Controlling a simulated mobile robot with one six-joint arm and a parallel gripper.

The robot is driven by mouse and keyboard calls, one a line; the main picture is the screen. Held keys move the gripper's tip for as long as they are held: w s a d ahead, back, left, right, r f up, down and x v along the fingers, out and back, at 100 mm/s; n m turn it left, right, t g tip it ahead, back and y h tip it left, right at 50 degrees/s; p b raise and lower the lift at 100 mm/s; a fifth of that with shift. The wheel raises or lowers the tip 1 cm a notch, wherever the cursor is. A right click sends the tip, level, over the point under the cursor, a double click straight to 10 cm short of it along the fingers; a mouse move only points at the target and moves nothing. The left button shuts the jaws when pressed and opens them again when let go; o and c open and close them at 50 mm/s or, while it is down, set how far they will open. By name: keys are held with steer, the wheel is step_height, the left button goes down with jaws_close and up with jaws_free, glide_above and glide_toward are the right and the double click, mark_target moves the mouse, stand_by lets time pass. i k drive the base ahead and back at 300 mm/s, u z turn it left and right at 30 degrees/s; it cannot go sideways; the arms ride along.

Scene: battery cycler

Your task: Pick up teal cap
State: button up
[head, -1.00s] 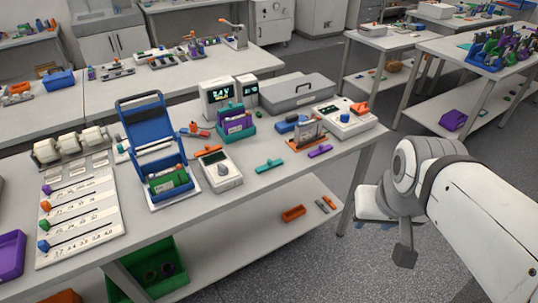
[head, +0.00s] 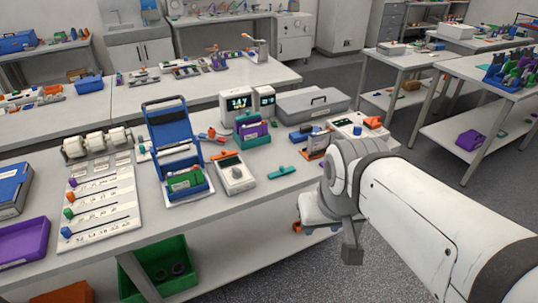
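A teal cap (head: 281,172), a narrow bar with a small raised knob, lies on the near workbench (head: 235,210), right of a white handheld meter (head: 236,175). Nothing touches it. The grey end of my arm with my gripper (head: 332,222) is to the right of the cap in the picture, over the bench's front edge and apart from the cap. The fingers are not clearly seen, so I cannot tell whether they are open or what is between them. My arm covers the right part of the bench.
A blue rack (head: 174,150), a teal holder with purple parts (head: 252,132), small screens (head: 240,103) and a grey case (head: 312,103) stand around the cap. A slotted board (head: 100,200) and purple tray (head: 24,239) lie left. Bare bench lies in front of the cap.

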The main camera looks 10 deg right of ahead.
mark_target(282, 170)
steer(key=z, duration=0.05)
steer(key=i, duration=1)
steer(key=u, duration=0.05)
